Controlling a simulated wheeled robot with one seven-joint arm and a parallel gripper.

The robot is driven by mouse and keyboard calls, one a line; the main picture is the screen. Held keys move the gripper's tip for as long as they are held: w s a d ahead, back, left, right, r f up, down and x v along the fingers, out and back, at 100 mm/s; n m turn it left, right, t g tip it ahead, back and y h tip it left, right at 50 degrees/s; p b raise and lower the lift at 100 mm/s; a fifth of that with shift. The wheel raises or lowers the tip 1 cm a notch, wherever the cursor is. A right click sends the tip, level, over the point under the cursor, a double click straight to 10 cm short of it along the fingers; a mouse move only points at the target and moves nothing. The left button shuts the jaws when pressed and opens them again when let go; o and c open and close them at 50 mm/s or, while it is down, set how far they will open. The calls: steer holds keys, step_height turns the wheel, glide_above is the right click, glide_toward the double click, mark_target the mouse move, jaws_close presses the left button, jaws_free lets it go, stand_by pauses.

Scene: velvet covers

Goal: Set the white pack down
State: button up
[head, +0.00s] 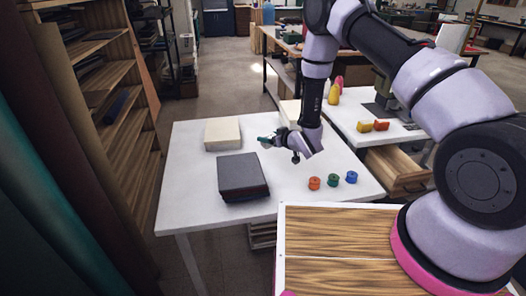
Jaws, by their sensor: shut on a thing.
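My gripper (268,141) points left over the white table (190,190), above the gap between a cream block and a dark stack. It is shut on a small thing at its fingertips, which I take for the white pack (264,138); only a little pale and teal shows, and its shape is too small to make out. The fingers hide part of it. It looks held above the tabletop, but the height is hard to tell.
The cream block (222,132) and dark stack (242,175) lie at left. Another cream block (289,112) is partly behind my arm. Orange (314,183), green (333,180) and blue (351,177) spools stand front right. The tabletop's left front is clear. A shelf (112,100) stands left.

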steer(key=shift+f, duration=3.05)
steer(key=shift+f, duration=0.1)
steer(key=o, duration=1.2)
steer(key=shift+o, duration=0.2)
steer(key=v, duration=1.2)
